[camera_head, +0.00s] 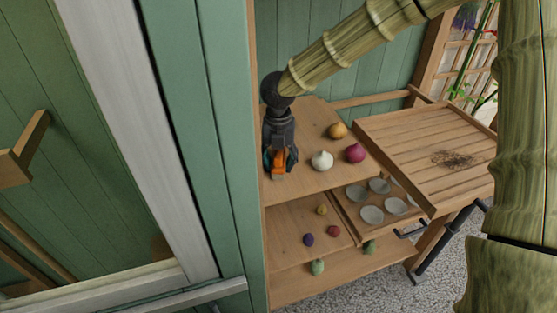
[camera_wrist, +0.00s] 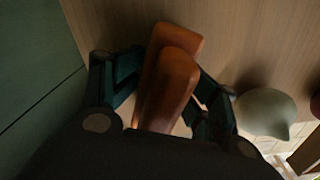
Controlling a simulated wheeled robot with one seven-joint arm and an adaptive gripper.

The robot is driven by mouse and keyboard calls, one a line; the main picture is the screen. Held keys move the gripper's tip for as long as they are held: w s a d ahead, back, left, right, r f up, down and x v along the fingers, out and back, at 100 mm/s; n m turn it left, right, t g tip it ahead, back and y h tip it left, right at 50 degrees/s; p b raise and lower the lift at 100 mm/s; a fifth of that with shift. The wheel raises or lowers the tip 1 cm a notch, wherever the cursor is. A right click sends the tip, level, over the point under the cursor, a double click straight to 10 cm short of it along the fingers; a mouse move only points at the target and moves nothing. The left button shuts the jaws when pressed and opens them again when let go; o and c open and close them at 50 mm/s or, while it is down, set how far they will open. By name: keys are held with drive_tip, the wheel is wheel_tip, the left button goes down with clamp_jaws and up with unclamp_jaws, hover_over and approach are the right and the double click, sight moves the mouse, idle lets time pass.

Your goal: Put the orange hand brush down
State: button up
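The orange hand brush (camera_wrist: 166,85) is between the two dark teal fingers of my gripper (camera_wrist: 162,84) in the wrist view, and the fingers lie close against both sides of it. In the head view, my gripper (camera_head: 279,160) points down over the left end of the wooden upper shelf (camera_head: 310,178), with the orange brush (camera_head: 278,163) showing between its fingers. The brush is at or just above the shelf; I cannot tell whether it touches. Its lower part is hidden.
A white bulb (camera_head: 322,160), a purple onion (camera_head: 355,153) and a tan bulb (camera_head: 337,131) lie right of my gripper. A slatted tray (camera_head: 400,135) is farther right. A green wall post (camera_head: 205,130) stands close on the left.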

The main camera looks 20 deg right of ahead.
wheel_tip(320, 180, up, 13)
drive_tip(key=shift+f+b, duration=0.1)
drive_tip(key=shift+b, duration=1)
drive_tip(key=shift+s+d, duration=0.1)
